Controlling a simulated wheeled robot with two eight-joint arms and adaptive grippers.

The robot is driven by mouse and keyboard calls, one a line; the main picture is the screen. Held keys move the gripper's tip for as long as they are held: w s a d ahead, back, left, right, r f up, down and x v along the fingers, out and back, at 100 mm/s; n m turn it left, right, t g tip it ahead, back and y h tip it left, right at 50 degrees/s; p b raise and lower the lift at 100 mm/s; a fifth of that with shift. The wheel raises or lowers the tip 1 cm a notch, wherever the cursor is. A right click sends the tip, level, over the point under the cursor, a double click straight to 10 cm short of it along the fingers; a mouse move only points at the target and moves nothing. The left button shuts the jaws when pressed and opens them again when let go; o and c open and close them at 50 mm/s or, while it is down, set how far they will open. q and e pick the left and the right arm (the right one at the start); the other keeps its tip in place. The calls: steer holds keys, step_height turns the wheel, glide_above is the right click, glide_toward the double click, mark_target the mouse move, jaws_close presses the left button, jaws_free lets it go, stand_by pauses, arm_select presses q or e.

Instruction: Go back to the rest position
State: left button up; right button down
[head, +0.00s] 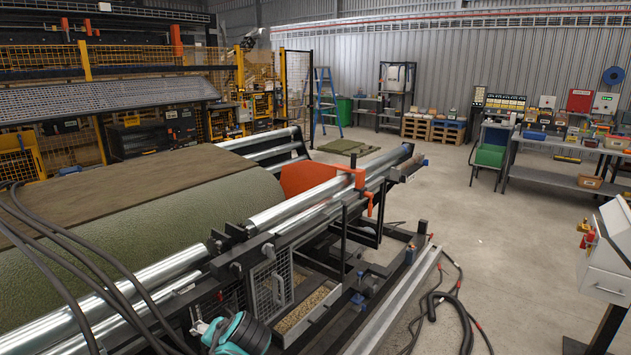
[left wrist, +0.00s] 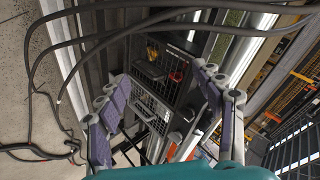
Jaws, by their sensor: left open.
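My left gripper (left wrist: 160,105) shows in the left wrist view with its two purple-padded grey fingers spread wide apart. It is open, with nothing held between the fingers. Behind them is a wire-mesh panel (left wrist: 150,112) of the machine frame; I cannot tell the distance to it. In the head view a teal and black part of my left arm shows at the bottom edge, in front of the machine frame. My right gripper is in neither view.
The machine carries a green turf sheet (head: 150,227) and steel rollers (head: 300,208). Black hoses (head: 70,250) cross at the left; more cables (head: 455,300) lie on the floor. A grey cabinet (head: 608,262) stands at the right. Open concrete floor (head: 490,225) lies between.

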arm_select(q)
steer(key=s+d+f+n+h, duration=0.2)
steer(key=s+h, duration=0.1)
steer(key=s, duration=0.6)
steer(key=s+d+f+n+h, duration=0.1)
steer(key=s+d+f+h, duration=0.2)
steer(key=s, duration=0.6)
steer(key=shift+s+d+f+n, duration=0.15)
steer(key=shift+s+f+n, duration=0.15)
steer(key=shift+s+n, duration=0.1)
